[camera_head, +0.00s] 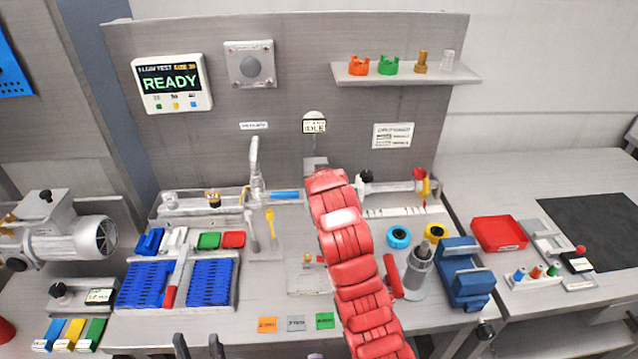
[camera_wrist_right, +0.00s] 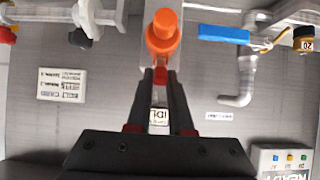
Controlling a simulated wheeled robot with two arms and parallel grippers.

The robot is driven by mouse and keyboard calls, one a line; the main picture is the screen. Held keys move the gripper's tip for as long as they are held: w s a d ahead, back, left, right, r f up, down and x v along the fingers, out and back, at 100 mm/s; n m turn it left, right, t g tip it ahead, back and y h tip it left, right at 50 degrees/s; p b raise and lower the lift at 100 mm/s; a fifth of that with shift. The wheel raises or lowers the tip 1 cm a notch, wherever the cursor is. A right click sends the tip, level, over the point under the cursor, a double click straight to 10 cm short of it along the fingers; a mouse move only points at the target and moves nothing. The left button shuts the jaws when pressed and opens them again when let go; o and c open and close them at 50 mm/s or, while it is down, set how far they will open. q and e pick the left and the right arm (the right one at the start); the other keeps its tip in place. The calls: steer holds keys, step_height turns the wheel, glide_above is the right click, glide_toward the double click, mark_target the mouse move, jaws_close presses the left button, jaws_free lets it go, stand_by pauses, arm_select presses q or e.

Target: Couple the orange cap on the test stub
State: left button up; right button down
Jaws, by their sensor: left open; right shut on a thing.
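An orange cap (camera_wrist_right: 163,35), rounded with a narrower front end, is at the fingertips of my right gripper (camera_wrist_right: 160,75) in the right wrist view. The gripper is shut on it, in front of a pale grey fitting on the back panel. I cannot make out the test stub; the cap and fingers cover that spot. In the head view my red right arm hides the right gripper and cap. My left gripper (camera_head: 198,346) is open and empty at the bottom edge, its two dark fingertips apart, away from the cap.
A shelf (camera_head: 405,75) holds an orange part (camera_head: 359,65), a green part (camera_head: 388,64), a brass fitting and a clear one. A faucet (camera_head: 255,170), a valve pipe (camera_head: 395,187), and a blue-handled valve (camera_wrist_right: 224,34) flank the work spot. The READY display (camera_head: 172,83) is at upper left.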

stand_by(0.5)
steer(key=c, duration=0.8)
jaws_free()
steer(key=shift+s+r+b, duration=0.25)
steer(key=shift+s+b, duration=0.05)
steer(key=shift+s, duration=0.15)
steer(key=p+v, duration=0.7)
steer(key=v, duration=0.9)
steer(key=shift+s, duration=0.3)
